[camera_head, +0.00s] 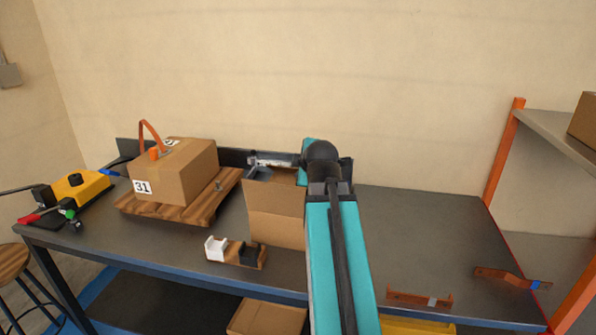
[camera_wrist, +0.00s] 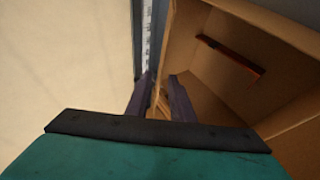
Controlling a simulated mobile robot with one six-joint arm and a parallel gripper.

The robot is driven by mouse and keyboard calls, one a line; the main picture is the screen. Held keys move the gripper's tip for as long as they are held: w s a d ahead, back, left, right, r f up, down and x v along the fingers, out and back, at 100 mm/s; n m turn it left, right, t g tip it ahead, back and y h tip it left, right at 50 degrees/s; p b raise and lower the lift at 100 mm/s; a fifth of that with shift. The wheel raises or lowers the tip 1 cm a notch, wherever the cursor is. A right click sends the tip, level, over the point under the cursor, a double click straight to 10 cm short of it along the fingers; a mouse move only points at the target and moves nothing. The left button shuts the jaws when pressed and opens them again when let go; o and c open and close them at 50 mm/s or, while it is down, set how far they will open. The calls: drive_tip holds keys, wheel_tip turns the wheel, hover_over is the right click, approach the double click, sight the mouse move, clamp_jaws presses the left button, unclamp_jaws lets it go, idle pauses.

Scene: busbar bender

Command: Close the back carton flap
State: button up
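The open brown carton (camera_head: 277,228) stands on the bench left of my arm in the head view, with a cardboard panel raised at its front. In the wrist view the carton (camera_wrist: 195,60) is on the right, its inside showing, with a reddish-brown bar (camera_wrist: 232,57) in it. My gripper (camera_head: 258,164) reaches left over the carton's back side. In the wrist view my gripper's fingers (camera_wrist: 160,80) are apart, at the carton's near left edge. A strip of cardboard shows between them; whether they touch it is unclear. I cannot clearly make out the back flap.
A closed carton (camera_head: 185,172) marked 31 sits on a wooden pallet (camera_head: 205,208) at left. A small holder (camera_head: 236,252) with white and black blocks lies in front. A ruler (camera_wrist: 147,38) runs behind the carton. The bench right of my arm is mostly clear.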

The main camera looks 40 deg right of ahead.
drive_tip(key=b+v, duration=0.4)
drive_tip(key=v, duration=0.3)
drive_tip(key=shift+b, duration=0.35)
drive_tip(key=shift+s+r, duration=0.1)
drive_tip(key=shift+s, duration=0.1)
